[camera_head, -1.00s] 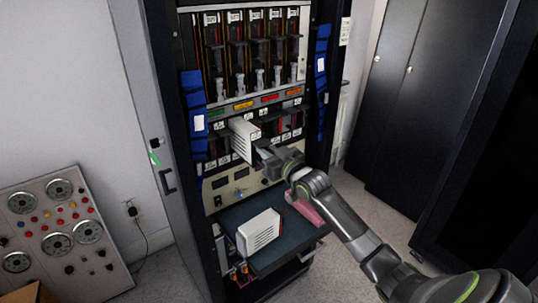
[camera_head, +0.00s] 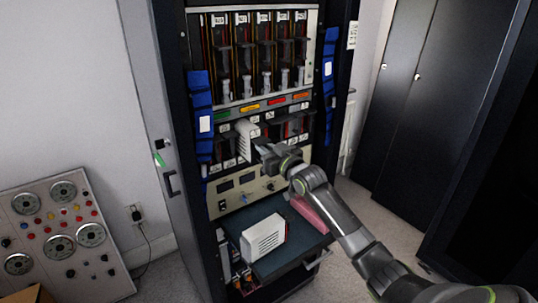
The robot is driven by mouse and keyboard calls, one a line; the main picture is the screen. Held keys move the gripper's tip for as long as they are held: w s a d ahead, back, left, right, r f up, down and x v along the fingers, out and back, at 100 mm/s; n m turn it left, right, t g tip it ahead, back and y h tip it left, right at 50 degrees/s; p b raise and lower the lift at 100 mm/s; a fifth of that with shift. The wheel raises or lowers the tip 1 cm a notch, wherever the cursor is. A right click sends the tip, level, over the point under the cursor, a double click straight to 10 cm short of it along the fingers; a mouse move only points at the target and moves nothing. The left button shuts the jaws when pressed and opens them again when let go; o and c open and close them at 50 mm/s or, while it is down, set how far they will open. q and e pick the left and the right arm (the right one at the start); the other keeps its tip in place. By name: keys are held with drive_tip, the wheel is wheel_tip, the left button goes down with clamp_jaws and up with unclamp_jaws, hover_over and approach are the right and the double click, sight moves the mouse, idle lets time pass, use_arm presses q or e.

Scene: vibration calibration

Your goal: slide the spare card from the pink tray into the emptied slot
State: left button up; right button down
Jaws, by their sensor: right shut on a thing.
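My right gripper (camera_head: 264,151) is shut on a white card (camera_head: 246,138) at the lower row of slots in the rack. The card stands upright and its rear part is inside the slot, with the front part sticking out. The gripper partly hides the card's front edge. The pink tray (camera_head: 310,213) lies on the pull-out shelf, partly hidden behind my right arm. My left gripper is not in view.
Another white card-like unit (camera_head: 264,238) stands on the dark pull-out shelf (camera_head: 290,262). Blue bundles (camera_head: 201,110) hang on both sides of the rack. A gauge panel (camera_head: 62,235) stands at the left, and dark cabinets stand at the right.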

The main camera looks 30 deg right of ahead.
sight(254, 139)
drive_tip(key=shift+w, duration=0.2)
drive_tip(key=shift+w+b, duration=0.35)
drive_tip(key=shift+b, duration=0.15)
drive_tip(key=shift+w+a+f+b, duration=0.1)
drive_tip(key=shift+w+b, duration=0.75)
drive_tip(key=shift+w, duration=0.2)
drive_tip(key=shift+w+a+b, duration=0.1)
drive_tip(key=shift+w+b, duration=0.75)
drive_tip(key=shift+w, duration=0.15)
drive_tip(key=shift+w+a+b, duration=0.1)
drive_tip(key=shift+w+b, duration=0.25)
drive_tip(key=shift+w, duration=0.3)
